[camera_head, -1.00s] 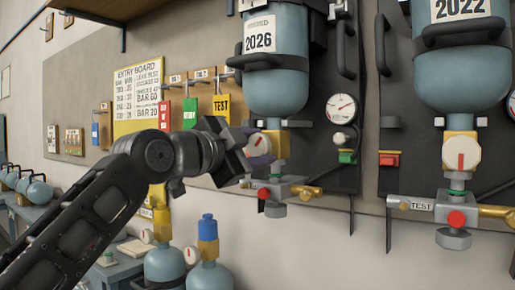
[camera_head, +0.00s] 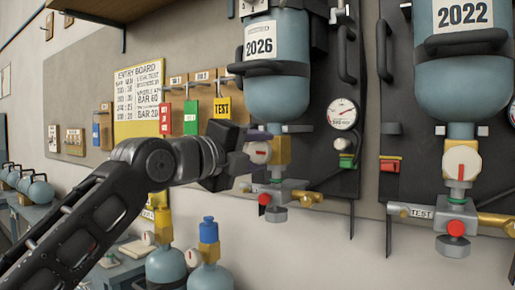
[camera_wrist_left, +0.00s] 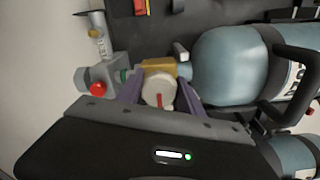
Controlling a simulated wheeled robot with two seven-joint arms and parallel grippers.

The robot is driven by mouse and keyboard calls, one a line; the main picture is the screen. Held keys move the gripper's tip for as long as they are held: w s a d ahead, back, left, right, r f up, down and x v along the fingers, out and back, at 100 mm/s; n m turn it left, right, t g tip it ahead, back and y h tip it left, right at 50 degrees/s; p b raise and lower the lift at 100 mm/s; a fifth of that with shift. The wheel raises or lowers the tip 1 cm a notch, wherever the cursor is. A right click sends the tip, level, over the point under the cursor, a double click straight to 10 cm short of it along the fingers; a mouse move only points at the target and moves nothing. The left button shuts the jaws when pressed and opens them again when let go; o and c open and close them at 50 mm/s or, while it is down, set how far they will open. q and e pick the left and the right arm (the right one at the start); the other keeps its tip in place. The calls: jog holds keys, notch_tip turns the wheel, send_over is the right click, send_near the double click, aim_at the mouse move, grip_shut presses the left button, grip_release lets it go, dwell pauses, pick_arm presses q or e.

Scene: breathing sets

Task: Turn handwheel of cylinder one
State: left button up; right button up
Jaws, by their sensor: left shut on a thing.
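Cylinder one appears to be the blue-grey cylinder (camera_head: 277,88) labelled 2026, hanging upside down on a dark wall panel. Its white handwheel (camera_head: 259,152) with a red mark sits on a brass valve (camera_head: 281,152) below the cylinder's neck. The handwheel (camera_wrist_left: 159,90) also shows in the left wrist view, between the two purple fingers. My left gripper (camera_head: 257,146) reaches it from the left and is shut on the handwheel's rim. The brass valve (camera_wrist_left: 160,67) lies just behind the wheel. My right gripper is not in view.
A second cylinder (camera_head: 464,75) labelled 2022 hangs to the right with its own handwheel (camera_head: 462,163). A gauge (camera_head: 342,114) and a green button (camera_head: 347,161) sit between them.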

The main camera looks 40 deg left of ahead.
pick_arm(q)
jog(key=m+p, duration=0.2)
jog(key=m, duration=0.3)
jog(key=shift+r+m, duration=0.15)
jog(key=shift+m, duration=0.15)
jog(key=m+p, duration=0.2)
jog(key=m, duration=0.3)
jog(key=shift+d+r, duration=0.15)
jog(key=m+p, duration=0.3)
jog(key=shift+d+r+m, duration=0.1)
jog(key=shift+m, duration=0.3)
jog(key=shift+m+p, duration=1)
jog(key=shift+f+m+p, duration=0.2)
jog(key=shift+m+p, duration=0.2)
jog(key=shift+p, duration=0.1)
jog(key=o, duration=1.4)
